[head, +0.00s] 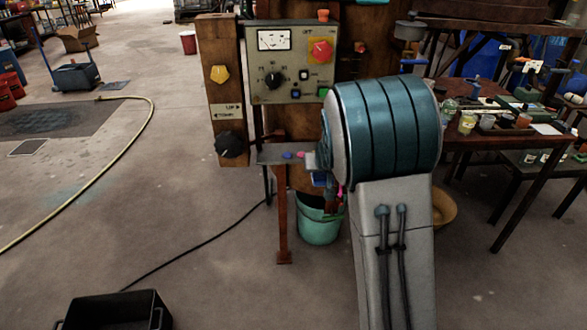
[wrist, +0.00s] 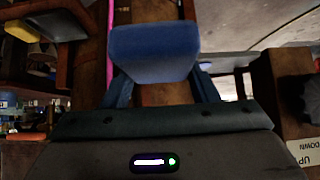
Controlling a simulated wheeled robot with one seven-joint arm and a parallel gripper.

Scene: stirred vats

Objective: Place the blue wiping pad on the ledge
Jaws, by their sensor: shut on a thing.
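The blue wiping pad (wrist: 152,52) is between the two fingers of my gripper (wrist: 160,88) in the wrist view, and the gripper is shut on it. In the head view my arm hides most of the gripper and pad; only a bit of blue shows under the wrist. The ledge (head: 268,154) is a small grey shelf on a rusty post, just left of my wrist. It also shows in the wrist view (wrist: 232,63), right of the pad. The pad is held beside the ledge; I cannot tell its height over it.
A green bucket (head: 318,224) is below. A cluttered table (head: 490,137) is at right. Floor at left is mostly clear.

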